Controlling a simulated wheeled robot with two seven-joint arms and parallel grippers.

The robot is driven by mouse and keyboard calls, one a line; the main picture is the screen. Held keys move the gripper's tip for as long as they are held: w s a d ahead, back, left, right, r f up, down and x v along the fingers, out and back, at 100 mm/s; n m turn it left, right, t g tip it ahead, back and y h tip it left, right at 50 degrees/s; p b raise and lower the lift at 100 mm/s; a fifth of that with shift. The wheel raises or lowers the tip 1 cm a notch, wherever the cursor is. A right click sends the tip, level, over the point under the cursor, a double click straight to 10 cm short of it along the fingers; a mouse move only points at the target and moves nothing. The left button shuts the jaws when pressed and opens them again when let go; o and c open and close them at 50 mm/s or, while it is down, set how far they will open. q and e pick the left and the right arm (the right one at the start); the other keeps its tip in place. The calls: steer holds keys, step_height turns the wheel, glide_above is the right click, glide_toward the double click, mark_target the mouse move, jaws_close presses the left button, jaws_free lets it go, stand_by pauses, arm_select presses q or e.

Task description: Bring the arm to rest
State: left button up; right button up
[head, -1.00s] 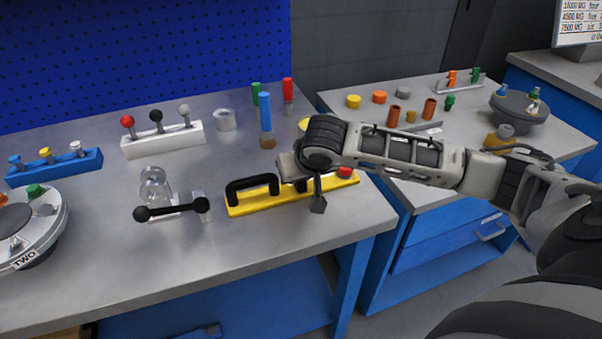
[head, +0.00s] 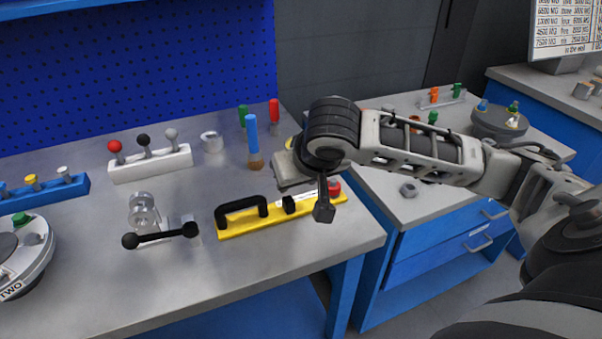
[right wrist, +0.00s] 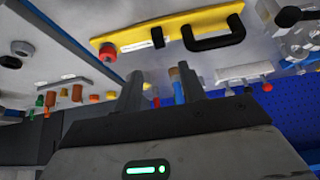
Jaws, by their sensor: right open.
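My right arm (head: 425,150) reaches in from the right in the head view. Its gripper (head: 323,205) hangs over the right part of the workbench, in front of the yellow base with the black handle (head: 240,229). In the right wrist view the two fingers (right wrist: 162,85) stand apart with nothing between them. The yellow base shows beyond them in that view (right wrist: 170,32). The gripper looks apart from it, though the head view partly hides the gap. My left gripper is not in view.
On the workbench (head: 130,290) stand a white block with three knobs (head: 152,164), a black-ended lever (head: 160,236), a blue cylinder (head: 252,135) and a round dial (head: 20,255). A second bench (head: 430,208) at right holds small coloured parts and a grey turntable (head: 498,122).

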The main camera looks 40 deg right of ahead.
steer(key=shift+v, duration=0.75)
steer(key=s+a+f+n+y, duration=0.35)
steer(key=s+a+f, duration=0.25)
steer(key=a+f, duration=0.4)
steer(key=s+d+f+n+g+h, duration=0.1)
steer(key=s+f+g, duration=0.15)
steer(key=s, duration=0.35)
steer(key=s+d+f+g+h, duration=0.1)
steer(key=s+f, duration=0.3)
steer(key=s, duration=0.3)
steer(key=w+a+f+t+y, duration=0.3)
steer(key=w+a+f+t, duration=0.2)
steer(key=w+f+t, duration=0.1)
steer(key=shift+w+a+f+n+t, duration=0.35)
steer(key=shift+f+n+t, duration=0.15)
steer(key=shift+t, duration=0.25)
